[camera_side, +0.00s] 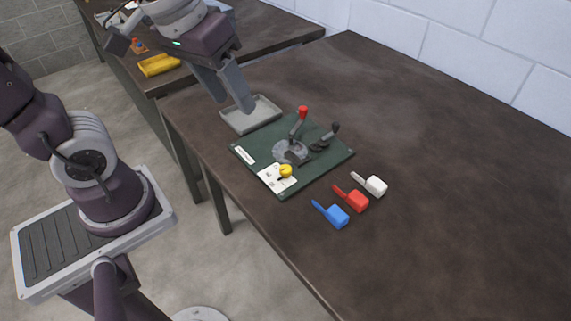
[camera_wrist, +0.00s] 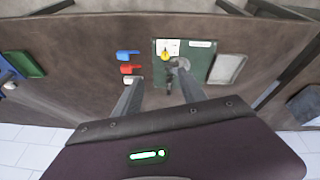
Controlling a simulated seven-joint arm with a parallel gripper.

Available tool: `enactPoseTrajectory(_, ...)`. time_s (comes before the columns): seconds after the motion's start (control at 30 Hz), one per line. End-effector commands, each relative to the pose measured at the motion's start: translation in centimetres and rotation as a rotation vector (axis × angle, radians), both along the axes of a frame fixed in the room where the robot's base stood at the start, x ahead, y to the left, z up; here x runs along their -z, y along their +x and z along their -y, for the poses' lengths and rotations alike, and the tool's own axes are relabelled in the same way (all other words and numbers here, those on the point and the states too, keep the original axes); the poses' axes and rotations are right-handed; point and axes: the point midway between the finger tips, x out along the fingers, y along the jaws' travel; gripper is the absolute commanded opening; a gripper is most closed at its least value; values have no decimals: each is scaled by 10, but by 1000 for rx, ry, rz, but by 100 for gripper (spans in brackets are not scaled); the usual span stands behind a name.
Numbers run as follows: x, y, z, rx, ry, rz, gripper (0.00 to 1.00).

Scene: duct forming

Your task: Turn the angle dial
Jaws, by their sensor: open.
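The angle dial is a small yellow knob (camera_side: 286,170) on a white marked card (camera_side: 273,180) at the near corner of a dark green board (camera_side: 262,141). In the wrist view the yellow knob (camera_wrist: 165,56) shows ahead, between the lines of the two fingers. My gripper (camera_side: 234,104) is open and empty, its fingers pointing down above the tray side of the board, well clear of the dial. In the wrist view its two fingers (camera_wrist: 159,78) are spread apart. The knob's exact pointing direction is too small to tell.
A red-knobbed lever (camera_side: 302,116) and a black-knobbed lever (camera_side: 335,129) stand on the board. A grey tray (camera_side: 237,124) lies beside it. Blue (camera_side: 337,216), red (camera_side: 356,201) and white (camera_side: 375,186) handled pieces lie to the right. The table's right part is clear.

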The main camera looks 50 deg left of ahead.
Motion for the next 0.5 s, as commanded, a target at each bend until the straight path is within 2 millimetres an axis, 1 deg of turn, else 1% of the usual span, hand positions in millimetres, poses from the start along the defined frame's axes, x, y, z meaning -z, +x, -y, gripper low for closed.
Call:
enactPoseTrajectory(0.03, 18, 24, 0, -70, -25, -70, 48)
enactPoseTrajectory(0.07, 30, 39, 0, -121, -41, -104, 48)
enactPoseTrajectory(0.1, 47, 57, 0, -187, -56, -146, 48)
enactPoseTrajectory(0.17, 77, 79, -2, -281, -69, -203, 48)
enactPoseTrajectory(0.2, 97, 91, -3, -339, -72, -237, 48)
enactPoseTrajectory(0.3, 141, 110, -6, -453, -69, -299, 48)
enactPoseTrajectory(0.33, 151, 113, -7, -477, -68, -310, 48)
enactPoseTrajectory(0.4, 168, 118, -8, -518, -63, -331, 48)
enactPoseTrajectory(0.5, 181, 120, -9, -542, -60, -341, 48)
